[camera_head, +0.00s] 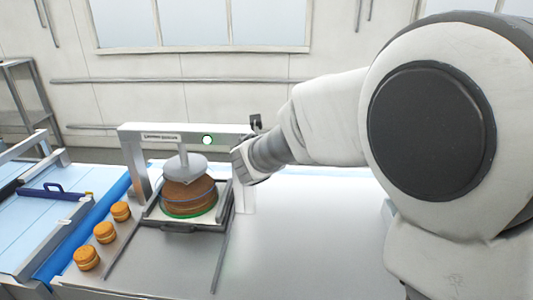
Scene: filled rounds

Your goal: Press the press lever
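The press is a grey metal arch (222,131) with a label plate and a green round light on its crossbar. A grey plunger disc (184,166) hangs from it, on or just above a brown layered round (189,194). A green ring (190,214) circles the round's base. A small dark piece (256,121) stands at the crossbar's right end and may be the press lever. My gripper (240,163) is beside the press's right side, just below that piece. My wrist hides its fingers, so I cannot tell whether they are open or touch anything.
The round sits on a tray (160,217) with a dark front handle, between two rails. Three small filled rounds (104,232) stand in a row at the left. A blue-edged conveyor (40,206) lies further left. The steel table (310,230) is clear at the right.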

